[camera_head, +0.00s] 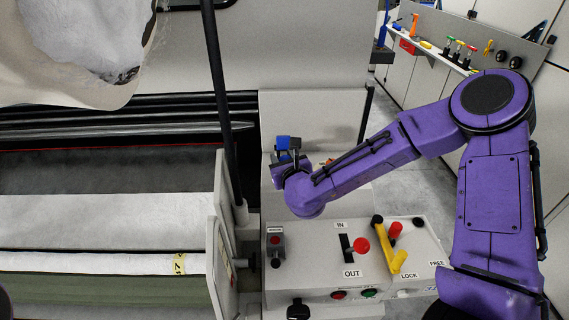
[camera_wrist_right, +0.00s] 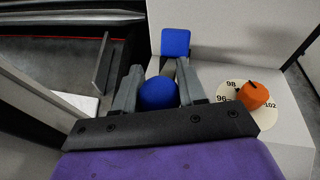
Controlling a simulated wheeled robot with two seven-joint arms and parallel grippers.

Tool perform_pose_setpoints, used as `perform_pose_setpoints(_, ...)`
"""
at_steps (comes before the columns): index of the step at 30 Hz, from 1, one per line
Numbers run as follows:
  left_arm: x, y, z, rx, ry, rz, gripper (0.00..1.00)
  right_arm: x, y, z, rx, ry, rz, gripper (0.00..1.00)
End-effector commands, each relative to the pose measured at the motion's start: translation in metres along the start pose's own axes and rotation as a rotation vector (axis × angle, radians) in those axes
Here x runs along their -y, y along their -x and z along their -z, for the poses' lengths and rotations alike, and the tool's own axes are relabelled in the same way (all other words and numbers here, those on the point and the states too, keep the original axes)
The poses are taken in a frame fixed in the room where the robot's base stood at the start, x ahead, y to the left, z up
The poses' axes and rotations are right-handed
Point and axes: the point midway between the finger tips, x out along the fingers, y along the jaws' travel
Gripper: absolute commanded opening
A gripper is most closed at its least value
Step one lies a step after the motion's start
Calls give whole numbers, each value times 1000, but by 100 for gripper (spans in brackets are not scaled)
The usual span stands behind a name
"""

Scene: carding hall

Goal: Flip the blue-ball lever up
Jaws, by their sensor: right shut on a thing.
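My right gripper (camera_head: 288,158) reaches over the panel's raised back part from the right. In the right wrist view its two grey fingers (camera_wrist_right: 158,82) stand on either side of the blue ball (camera_wrist_right: 158,94) and are shut on it. The ball's lever stem and base are hidden by the gripper, so I cannot tell the lever's angle. A blue block (camera_wrist_right: 176,42) stands just beyond the fingertips; blue also shows at the gripper in the head view (camera_head: 283,142). My left gripper is not in view.
An orange knob on a numbered dial (camera_wrist_right: 254,95) sits right of the gripper. Below are a red-ball lever (camera_head: 361,245) between IN and OUT, a yellow handle (camera_head: 385,240) by LOCK and a small red-button box (camera_head: 275,243). A dark post (camera_head: 222,100) stands close left.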

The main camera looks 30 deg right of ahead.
Motion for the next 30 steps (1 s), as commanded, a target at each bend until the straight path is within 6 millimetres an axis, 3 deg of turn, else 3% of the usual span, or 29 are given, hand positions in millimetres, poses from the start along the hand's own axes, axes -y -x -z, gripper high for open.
perform_pose_setpoints(13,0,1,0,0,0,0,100,1,-1,-3,2,0,3,0)
perform_pose_setpoints(14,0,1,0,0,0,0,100,1,-1,-3,2,0,3,43)
perform_pose_setpoints(16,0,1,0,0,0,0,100,2,-1,-3,1,0,3,64)
perform_pose_setpoints(25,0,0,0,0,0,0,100,1,1,-1,-1,-1,2,64)
perform_pose_setpoints(30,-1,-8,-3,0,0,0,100,1,23,0,0,-3,0,64)
